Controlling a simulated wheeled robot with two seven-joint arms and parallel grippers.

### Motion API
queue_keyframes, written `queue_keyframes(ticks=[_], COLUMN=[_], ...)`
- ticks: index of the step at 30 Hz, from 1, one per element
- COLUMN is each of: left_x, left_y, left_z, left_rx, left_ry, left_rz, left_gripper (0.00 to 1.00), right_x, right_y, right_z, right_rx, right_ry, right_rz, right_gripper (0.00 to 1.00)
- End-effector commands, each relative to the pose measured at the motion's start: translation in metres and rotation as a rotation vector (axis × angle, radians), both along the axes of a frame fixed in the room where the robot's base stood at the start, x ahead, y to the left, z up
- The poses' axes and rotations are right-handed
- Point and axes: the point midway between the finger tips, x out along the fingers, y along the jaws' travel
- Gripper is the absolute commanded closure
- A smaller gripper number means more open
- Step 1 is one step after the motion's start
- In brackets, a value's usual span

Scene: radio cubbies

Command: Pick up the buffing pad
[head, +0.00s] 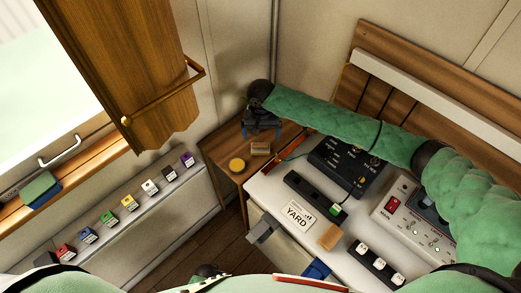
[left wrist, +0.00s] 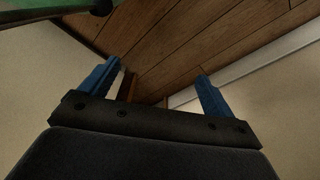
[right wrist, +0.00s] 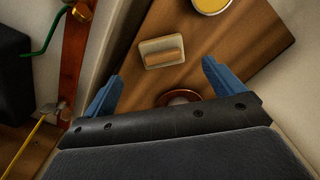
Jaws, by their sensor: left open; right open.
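The buffing pad appears to be the pale block with a wooden handle (right wrist: 162,52) on the small wooden side table; it also shows in the head view (head: 260,149). My right gripper (right wrist: 163,72) is open and empty above the side table, with the pad just beyond its fingertips in the right wrist view. In the head view my right gripper (head: 262,130) is just behind the pad. My left gripper (left wrist: 159,71) is open and empty, with wood floor and walls beyond it.
A yellow round tin (head: 237,165) sits beside the pad. A copper-rimmed round thing (right wrist: 178,97) is partly hidden by my right gripper. The white desk (head: 262,188) with radio gear adjoins the side table (head: 225,150). A row of coloured blocks (head: 129,202) lines the left ledge.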

Motion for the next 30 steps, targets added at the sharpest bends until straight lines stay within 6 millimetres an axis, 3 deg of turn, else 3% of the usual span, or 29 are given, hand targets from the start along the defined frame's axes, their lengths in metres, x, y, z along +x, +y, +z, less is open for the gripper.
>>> queue_keyframes(ticks=[11, 24, 30], left_x=[-0.009, -0.032, -0.034], left_y=[0.008, 0.028, 0.030], left_z=[-0.018, -0.055, -0.060], left_rx=[0.008, 0.020, 0.022], left_ry=[-0.012, -0.042, -0.047], left_rz=[-0.005, -0.016, -0.018], left_gripper=[0.11, 0.11, 0.11], right_x=[0.001, 0.005, 0.005], right_y=[0.001, 0.003, 0.003], right_z=[-0.027, -0.068, -0.075], right_rx=[-0.001, -0.001, 0.000], right_ry=[0.000, 0.001, 0.000], right_rz=[0.000, 0.001, 0.001], right_gripper=[0.06, 0.06, 0.06])
